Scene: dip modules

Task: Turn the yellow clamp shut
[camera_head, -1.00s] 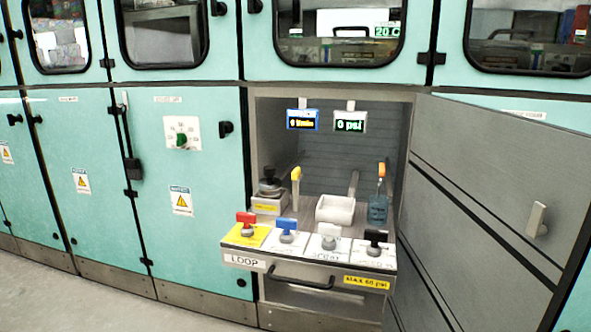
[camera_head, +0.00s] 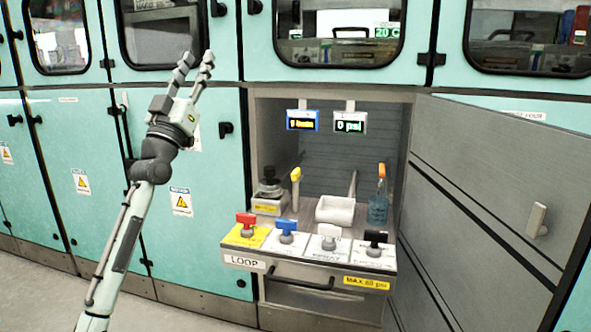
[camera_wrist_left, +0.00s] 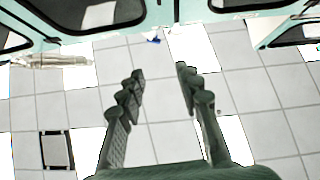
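The yellow clamp (camera_head: 296,174) is a small upright yellow handle in the left part of the open bay, behind the drawer front. Nothing touches it. My left gripper (camera_head: 195,62) is raised in front of the teal cabinet door, up and to the left of the bay, well apart from the clamp. Its fingers point up, are spread and hold nothing. My right gripper is not in view.
A pulled-out drawer (camera_head: 305,260) carries red, blue, white and black valve handles in front of the bay. Two small displays (camera_head: 350,122) hang above. An open grey door (camera_head: 490,190) bounds the right.

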